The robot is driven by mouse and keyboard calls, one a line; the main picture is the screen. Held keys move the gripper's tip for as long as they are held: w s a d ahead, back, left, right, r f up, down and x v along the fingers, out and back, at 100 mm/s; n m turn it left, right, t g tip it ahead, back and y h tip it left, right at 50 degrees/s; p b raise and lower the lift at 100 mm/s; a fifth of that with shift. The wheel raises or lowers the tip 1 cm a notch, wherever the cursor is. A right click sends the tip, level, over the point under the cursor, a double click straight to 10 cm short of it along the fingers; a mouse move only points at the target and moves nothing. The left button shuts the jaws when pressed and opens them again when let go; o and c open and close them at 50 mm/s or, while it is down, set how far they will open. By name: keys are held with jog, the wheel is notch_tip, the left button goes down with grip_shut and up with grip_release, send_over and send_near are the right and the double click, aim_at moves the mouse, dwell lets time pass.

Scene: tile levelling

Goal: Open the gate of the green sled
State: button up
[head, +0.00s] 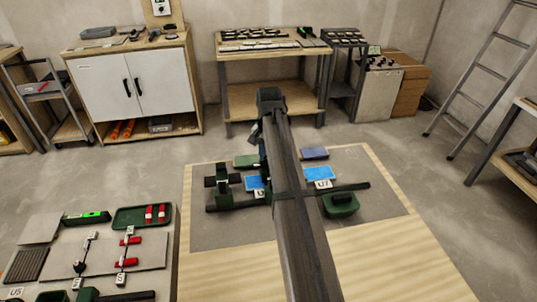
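A dark green device lies on the grey mat (232,233) in the middle. Its dark green upright part (223,184) stands left of my arm, near a long dark bar (357,187). A rounded dark green body (341,204) sits at the right end of the bar. These look like parts of the green sled, but I cannot make out the gate or whether it is open. My arm crosses the middle of the view and covers the centre of the bar. My gripper and its fingers are hidden behind the arm.
Blue tiles (318,173) lie on the mat behind the bar, with a green tile (246,161) and a slate-blue tile (314,153) farther back. A side table (150,255) at left holds red clamps, a green tray (128,220) and a level (87,218). Bare wood (400,260) is clear at front right.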

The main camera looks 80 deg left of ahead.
jog(key=shift+m, duration=1.4)
jog(key=o, duration=1.1)
jog(key=shift+c, duration=0.2)
notch_tip(320, 180, up, 14)
jog(key=shift+w+f, duration=0.1)
